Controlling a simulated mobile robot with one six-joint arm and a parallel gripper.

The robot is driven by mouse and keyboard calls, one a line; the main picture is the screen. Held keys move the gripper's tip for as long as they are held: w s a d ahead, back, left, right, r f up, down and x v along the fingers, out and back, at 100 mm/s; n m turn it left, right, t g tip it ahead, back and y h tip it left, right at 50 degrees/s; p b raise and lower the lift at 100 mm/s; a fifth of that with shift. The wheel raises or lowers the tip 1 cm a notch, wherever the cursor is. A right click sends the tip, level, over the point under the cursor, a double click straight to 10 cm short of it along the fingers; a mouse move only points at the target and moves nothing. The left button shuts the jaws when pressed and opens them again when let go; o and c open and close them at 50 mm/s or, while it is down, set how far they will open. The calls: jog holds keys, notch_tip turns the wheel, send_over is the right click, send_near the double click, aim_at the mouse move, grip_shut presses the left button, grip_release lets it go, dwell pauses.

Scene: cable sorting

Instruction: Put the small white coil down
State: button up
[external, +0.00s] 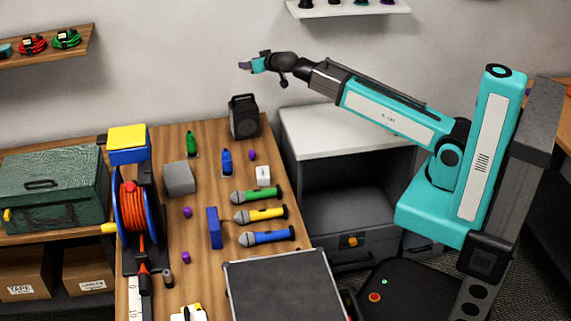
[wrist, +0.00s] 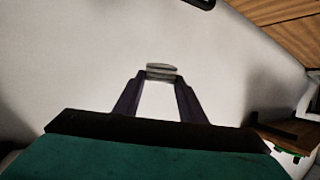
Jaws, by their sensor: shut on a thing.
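The small white coil (wrist: 161,72) shows in the wrist view as a pale, grey-banded piece between the fingertips of my gripper (wrist: 161,79). My gripper is shut on it. In the external view my gripper (external: 244,66) is raised high in front of the wall, above the black speaker at the back of the wooden table. It points left, well clear of the table top. The coil is too small to make out in the external view.
The wooden table (external: 205,140) carries a black speaker (external: 244,117), several microphones, an orange cable reel (external: 133,212), a grey block (external: 179,178) and a dark case (external: 280,285). A wall shelf (external: 45,48) holds red and green coils. A white-topped cabinet (external: 335,138) stands right.

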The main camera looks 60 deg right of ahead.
jog(key=w+f+m+h, duration=0.1)
jog(key=w+f, duration=0.3)
jog(key=w, duration=0.1)
jog(key=b, duration=0.3)
send_over(213, 140)
notch_tip(213, 140, down, 14)
jog(key=shift+n+y, duration=0.3)
jog(key=shift+a+f, duration=0.1)
jog(key=shift+f, duration=0.1)
jog(key=shift+f+p, duration=0.6)
jog(key=shift+f, duration=2.4)
jog(key=shift+f+p, duration=0.55)
jog(key=shift+f, duration=1.3)
jog(key=shift+f, duration=0.15)
